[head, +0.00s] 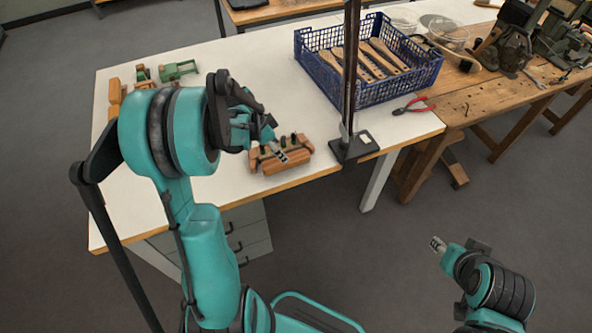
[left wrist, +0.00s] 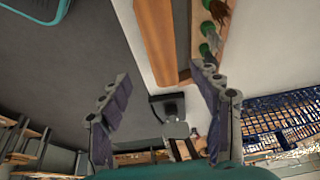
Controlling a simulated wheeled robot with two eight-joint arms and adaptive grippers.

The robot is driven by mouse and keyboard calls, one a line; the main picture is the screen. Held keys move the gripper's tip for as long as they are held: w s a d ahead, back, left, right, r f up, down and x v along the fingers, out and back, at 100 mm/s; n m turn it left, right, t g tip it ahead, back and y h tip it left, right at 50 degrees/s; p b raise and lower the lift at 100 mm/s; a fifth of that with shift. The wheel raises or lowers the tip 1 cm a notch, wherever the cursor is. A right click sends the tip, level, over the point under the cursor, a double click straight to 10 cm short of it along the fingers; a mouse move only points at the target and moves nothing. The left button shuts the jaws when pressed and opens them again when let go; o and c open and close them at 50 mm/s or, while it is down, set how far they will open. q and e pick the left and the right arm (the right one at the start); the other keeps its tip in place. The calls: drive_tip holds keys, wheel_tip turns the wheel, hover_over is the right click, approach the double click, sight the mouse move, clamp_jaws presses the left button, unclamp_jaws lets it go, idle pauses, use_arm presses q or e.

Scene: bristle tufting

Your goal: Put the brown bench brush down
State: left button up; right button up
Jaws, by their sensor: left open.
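A brown wooden block (head: 287,163), which looks like the bench brush, lies at the front edge of the white table; it also shows in the left wrist view (left wrist: 157,40). Its bristles are not clear to me. Beside it is a wooden strip with green parts and tufts (left wrist: 209,28). My left gripper (head: 272,142) is at the block in the head view. In the left wrist view its fingers (left wrist: 158,82) are spread, with nothing seen held between them. My right gripper (head: 437,244) is over the floor at the lower right, away from the table; its jaw gap is too small to tell.
A blue crate (head: 378,92) with several wooden brush backs stands at the back. A dark post on a base (head: 354,148) stands right of the block. Red-handled pliers (head: 413,105) lie right of it. Green and orange pieces (head: 178,70) lie at the back left.

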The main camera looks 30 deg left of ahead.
sight(286, 164)
use_arm(q)
drive_tip(key=shift+w+a+f, duration=0.1)
drive_tip(key=shift+a+f, duration=0.05)
drive_tip(key=shift+f, duration=0.75)
drive_tip(key=b+x, duration=0.3)
drive_tip(key=x, duration=0.4)
drive_tip(key=shift+w+f, duration=0.15)
drive_tip(key=shift+w, duration=0.05)
drive_tip(key=shift+c, duration=0.6)
clamp_jaws()
